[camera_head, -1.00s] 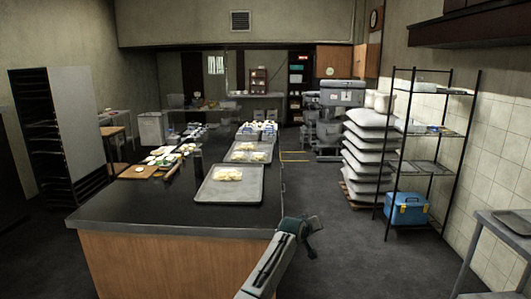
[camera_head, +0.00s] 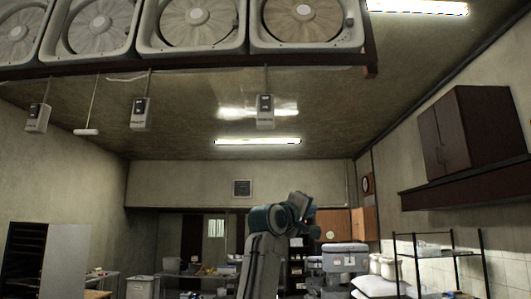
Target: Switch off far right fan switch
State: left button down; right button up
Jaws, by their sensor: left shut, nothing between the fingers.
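The far right fan switch (camera_head: 265,112) is a small pale box with a dark upper panel, hanging on a thin rod from the fan rack. It is under the far right fan (camera_head: 302,20), whose round grille looks browner than the others. The switch's on or off position is too small to tell. My left gripper (camera_head: 309,207) is shut and empty at the end of my raised grey and teal arm. In the picture it is well below and slightly right of the switch, apart from it. Its fingertips are hard to make out. My right gripper is not in view.
Two similar switch boxes (camera_head: 140,113) (camera_head: 38,118) hang further left, with a white hanging bar (camera_head: 86,131) between them. Several fans line the overhead rack. A dark wall cabinet (camera_head: 472,133) and a shelf rack (camera_head: 440,262) stand right. The air around the far right switch is free.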

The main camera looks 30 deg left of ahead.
aim_at(265, 103)
pick_arm(q)
jog(key=s+r+t+h+p, duration=0.1)
jog(key=s+r+t+h, duration=0.1)
jog(key=s+r, duration=2.4)
jog(key=shift+d+r+t+h+p, duration=0.45)
jog(key=shift+r+t, duration=0.25)
jog(key=shift+t, duration=0.2)
jog(key=w+a+r+p, duration=0.1)
jog(key=w+a+p, duration=0.2)
jog(key=w, duration=0.4)
jog(key=shift+a, duration=0.75)
jog(key=shift+w, duration=0.1)
